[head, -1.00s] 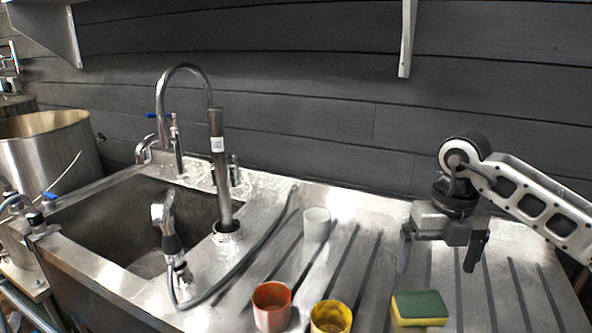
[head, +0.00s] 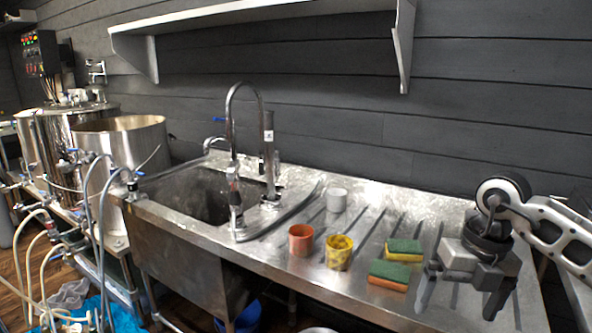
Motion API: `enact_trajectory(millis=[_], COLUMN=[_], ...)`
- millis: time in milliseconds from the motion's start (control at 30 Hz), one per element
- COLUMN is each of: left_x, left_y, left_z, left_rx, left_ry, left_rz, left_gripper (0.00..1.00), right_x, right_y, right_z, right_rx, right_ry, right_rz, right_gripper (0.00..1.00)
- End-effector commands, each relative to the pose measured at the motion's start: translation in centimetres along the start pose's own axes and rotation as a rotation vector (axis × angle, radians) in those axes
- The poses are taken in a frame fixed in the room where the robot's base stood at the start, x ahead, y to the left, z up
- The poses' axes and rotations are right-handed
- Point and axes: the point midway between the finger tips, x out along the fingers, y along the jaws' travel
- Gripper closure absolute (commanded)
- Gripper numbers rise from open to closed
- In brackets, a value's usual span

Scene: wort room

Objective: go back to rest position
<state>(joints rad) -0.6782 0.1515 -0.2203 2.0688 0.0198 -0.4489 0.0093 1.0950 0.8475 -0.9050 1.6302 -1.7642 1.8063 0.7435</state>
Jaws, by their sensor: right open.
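My right gripper (head: 462,290) hangs at the right of the head view, open and empty, over the right end of the steel drainboard (head: 300,268). Its fingers point down and are apart, with nothing between them. My left gripper is not in view. A yellow cup (head: 339,253), an orange cup (head: 300,240) and a white cup (head: 336,200) stand further left on the drainboard.
A sink basin (head: 195,195) with a tall curved faucet (head: 232,115) lies left of the cups. Large steel kettles (head: 125,145) and hoses stand at the far left. A white shelf (head: 270,30) hangs on the dark wall.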

Motion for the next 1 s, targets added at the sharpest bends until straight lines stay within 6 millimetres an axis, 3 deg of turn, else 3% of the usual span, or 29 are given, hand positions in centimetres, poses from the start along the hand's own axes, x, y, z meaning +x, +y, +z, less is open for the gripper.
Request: enact_trajectory(millis=[267, 433, 500, 600, 667, 767, 833, 933, 1000], left_x=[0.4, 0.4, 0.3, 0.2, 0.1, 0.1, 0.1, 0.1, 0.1], left_y=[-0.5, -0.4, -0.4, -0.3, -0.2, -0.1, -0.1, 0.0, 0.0], left_z=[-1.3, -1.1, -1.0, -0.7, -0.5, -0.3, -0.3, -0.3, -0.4], left_rx=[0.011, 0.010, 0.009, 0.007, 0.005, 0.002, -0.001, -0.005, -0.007], left_ry=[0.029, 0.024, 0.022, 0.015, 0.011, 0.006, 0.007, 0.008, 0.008], left_rz=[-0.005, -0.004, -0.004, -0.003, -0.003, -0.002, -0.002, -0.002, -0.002], left_gripper=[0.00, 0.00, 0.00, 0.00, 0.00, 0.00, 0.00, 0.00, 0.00], right_x=[4.2, 6.1, 6.2, 4.6, 3.3, 2.3, 3.2, 7.2, 11.4], right_y=[7.5, 14.3, 18.1, 22.9, 24.2, 23.9, 22.0, 17.9, 14.6], right_z=[-2.6, -5.8, -7.8, -9.9, -10.1, -8.8, -7.4, -6.4, -7.2], right_rx=[-0.124, -0.169, -0.152, -0.017, 0.130, 0.476, 0.781, 1.276, 1.623], right_ry=[0.069, 0.128, 0.160, 0.190, 0.188, 0.166, 0.136, 0.092, 0.070], right_rz=[0.312, 0.644, 0.871, 1.258, 1.470, 1.748, 1.867, 1.907, 1.839], right_gripper=[0.00, 0.00, 0.00, 0.00, 0.00, 0.00, 0.00, 0.00, 0.00])
